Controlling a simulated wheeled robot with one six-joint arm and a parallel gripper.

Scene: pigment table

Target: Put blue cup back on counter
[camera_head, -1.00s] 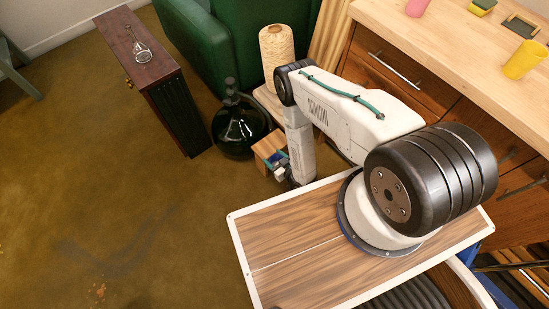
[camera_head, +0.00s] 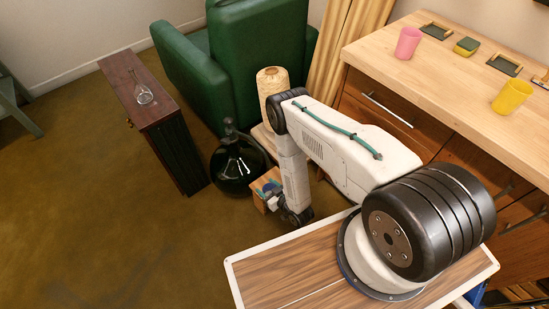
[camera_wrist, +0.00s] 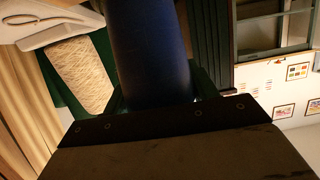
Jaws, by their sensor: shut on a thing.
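The blue cup (camera_wrist: 150,50) fills the upper middle of the wrist view, held between the fingers of my gripper (camera_wrist: 160,90). In the head view my gripper (camera_head: 271,191) hangs low at the end of my arm, beside a small wooden block-like thing, with only a bit of blue showing there. The counter (camera_head: 455,82) is the light wood top at the right, well above and apart from my gripper. A pink cup (camera_head: 408,43) and a yellow cup (camera_head: 512,96) stand upright on it.
Small dark trays (camera_head: 504,65) and a green-and-yellow sponge (camera_head: 466,46) lie on the counter. Bare counter shows left of the yellow cup. A dark glass bottle (camera_head: 237,165), a twine spool (camera_head: 271,84), a green armchair (camera_head: 258,45) and a dark cabinet (camera_head: 165,130) stand near my arm.

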